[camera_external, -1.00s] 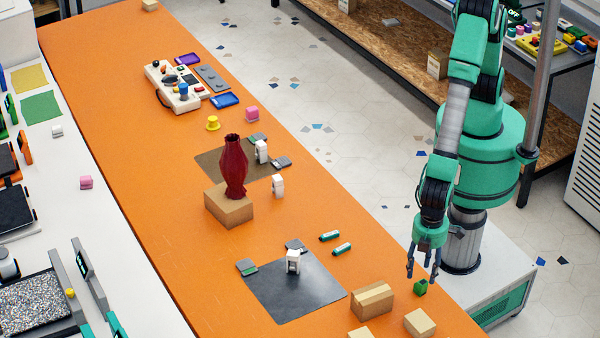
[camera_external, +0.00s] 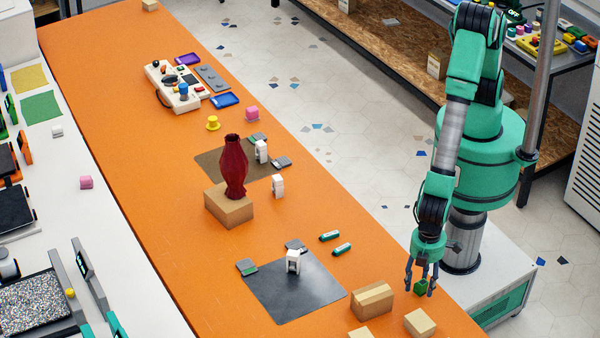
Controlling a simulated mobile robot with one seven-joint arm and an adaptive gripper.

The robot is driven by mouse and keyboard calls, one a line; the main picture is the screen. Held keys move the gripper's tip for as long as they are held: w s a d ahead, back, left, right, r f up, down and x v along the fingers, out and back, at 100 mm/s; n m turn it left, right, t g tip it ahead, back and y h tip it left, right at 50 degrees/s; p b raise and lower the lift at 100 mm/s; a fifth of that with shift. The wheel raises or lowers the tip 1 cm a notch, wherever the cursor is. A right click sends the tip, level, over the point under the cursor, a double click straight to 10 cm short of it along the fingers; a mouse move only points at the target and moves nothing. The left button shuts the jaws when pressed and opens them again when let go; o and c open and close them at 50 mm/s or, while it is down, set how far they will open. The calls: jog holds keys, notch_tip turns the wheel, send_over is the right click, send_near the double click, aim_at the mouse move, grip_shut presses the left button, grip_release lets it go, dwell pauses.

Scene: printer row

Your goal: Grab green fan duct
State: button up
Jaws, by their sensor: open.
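The green fan duct (camera_external: 420,286) is a small green block on the orange table near its right edge. My gripper (camera_external: 420,290) points down over it with its fingers open. The fingers stand around the duct, on its left and right sides. The duct is partly hidden by a finger, and I cannot tell whether any finger touches it.
A tan box (camera_external: 420,323) lies just in front of the duct, and a larger cardboard box (camera_external: 372,301) stands to its left. A dark mat (camera_external: 290,300) with a white part (camera_external: 293,262) lies further left. Two teal cylinders (camera_external: 342,249) lie behind.

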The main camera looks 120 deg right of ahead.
jog(key=c, duration=0.9)
jog(key=shift+c, duration=0.2)
jog(key=shift+r, duration=0.1)
jog(key=shift+r, duration=0.5)
jog(key=shift+s+d+r+p, duration=0.15)
jog(key=shift+s+r+p, duration=0.1)
jog(key=shift+r, duration=0.4)
jog(key=shift+s+d+r+p, duration=0.1)
jog(key=shift+r+p, duration=0.1)
jog(key=shift+r, duration=0.4)
jog(key=s+d, duration=0.3)
jog(key=s, duration=0.1)
jog(key=s+d+r+p, duration=0.1)
jog(key=s+d, duration=0.1)
jog(key=s, duration=0.2)
jog(key=s+d, duration=0.3)
jog(key=s, duration=0.1)
jog(key=shift+s+d+r, duration=0.15)
jog(key=shift+s+d, duration=0.1)
jog(key=shift+d, duration=0.1)
